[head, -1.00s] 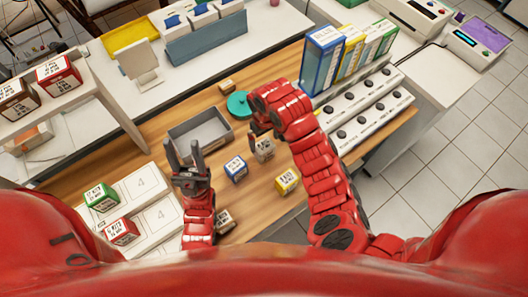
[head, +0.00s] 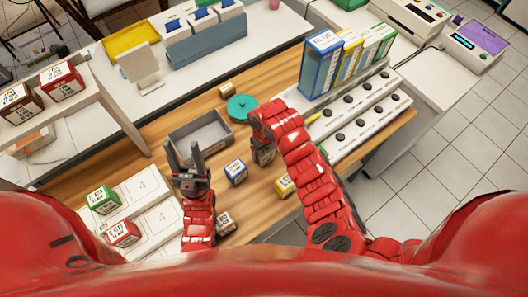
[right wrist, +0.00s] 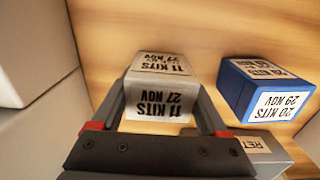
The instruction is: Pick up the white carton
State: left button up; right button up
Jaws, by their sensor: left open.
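The white carton shows in the right wrist view (right wrist: 160,75), labelled "11 KITS 27 NOV", over the wooden surface. My right gripper (right wrist: 160,112) has one finger on each side of it, very close to its sides. I cannot tell whether the fingers press on it. In the head view my right gripper (head: 262,148) is at the carton's place and mostly hides it. My left gripper (head: 182,150) is open and empty, upright in front of the grey tray.
A blue carton (head: 236,171) stands left of my right gripper. A yellow carton (head: 284,186) is partly behind my right arm. A grey tray (head: 203,138) and a teal disc (head: 241,106) lie farther back. Another carton (head: 226,222) is beside my left arm.

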jog(key=c, duration=0.8)
jog(key=shift+r, duration=0.1)
jog(key=shift+r+b, duration=0.35)
jog(key=shift+r, duration=0.1)
notch_tip(320, 180, up, 3)
jog(key=shift+w+f, duration=0.1)
jog(key=shift+w, duration=0.05)
notch_tip(320, 180, up, 6)
jog(key=shift+r+p, duration=0.1)
jog(key=shift+p, duration=1.05)
